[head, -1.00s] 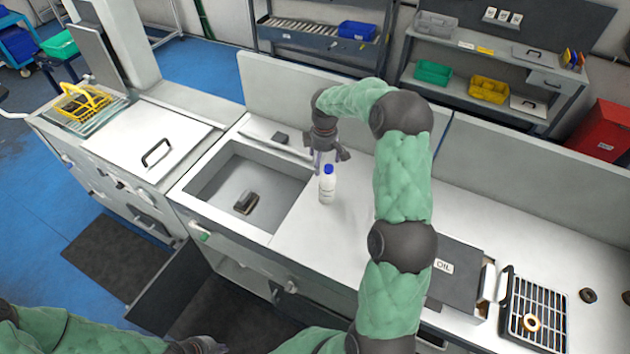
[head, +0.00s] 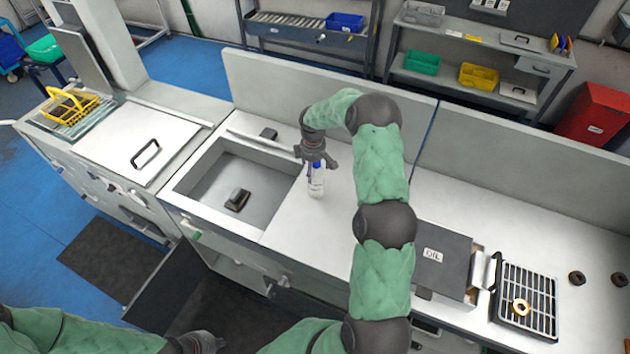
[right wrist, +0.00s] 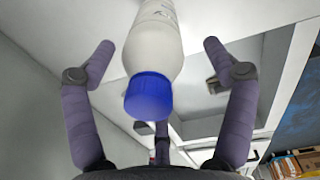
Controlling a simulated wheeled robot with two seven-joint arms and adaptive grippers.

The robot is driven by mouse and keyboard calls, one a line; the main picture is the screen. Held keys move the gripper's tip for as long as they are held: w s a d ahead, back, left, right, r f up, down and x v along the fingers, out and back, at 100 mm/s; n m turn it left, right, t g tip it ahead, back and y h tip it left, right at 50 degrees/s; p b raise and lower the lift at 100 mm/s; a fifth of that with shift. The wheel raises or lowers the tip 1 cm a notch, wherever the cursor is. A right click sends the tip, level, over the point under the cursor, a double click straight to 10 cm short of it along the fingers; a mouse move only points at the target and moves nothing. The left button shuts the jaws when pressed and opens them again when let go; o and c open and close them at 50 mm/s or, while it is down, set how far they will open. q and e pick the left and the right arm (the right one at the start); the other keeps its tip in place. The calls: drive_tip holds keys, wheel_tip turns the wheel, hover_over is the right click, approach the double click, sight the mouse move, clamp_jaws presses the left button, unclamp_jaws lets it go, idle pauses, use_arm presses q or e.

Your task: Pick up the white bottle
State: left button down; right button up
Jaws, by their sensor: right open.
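The white bottle (head: 316,184) with a blue cap stands upright on the counter, just right of the sink, in the head view. My right gripper (head: 316,165) is at the bottle's top and hides part of the cap. In the right wrist view the bottle (right wrist: 155,45) and its blue cap (right wrist: 149,97) lie between the spread fingers of the right gripper (right wrist: 158,52), with a gap on each side. The right gripper is open. My left gripper (head: 203,343) is low at the bottom edge of the head view, away from the counter; its fingers are unclear.
The sink (head: 215,185) holds a dark object (head: 237,200). To the right are the OIL box (head: 440,262) and a black rack (head: 528,290) with a ring (head: 521,307) on it. A wall panel (head: 270,95) stands behind the counter. The counter front of the bottle is clear.

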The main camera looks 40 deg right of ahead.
drive_tip(key=shift+s+d+f, duration=0.15)
drive_tip(key=shift+s, duration=0.3)
drive_tip(key=c, duration=1.7)
drive_tip(key=shift+d, duration=0.2)
drive_tip(key=shift+w, duration=0.1)
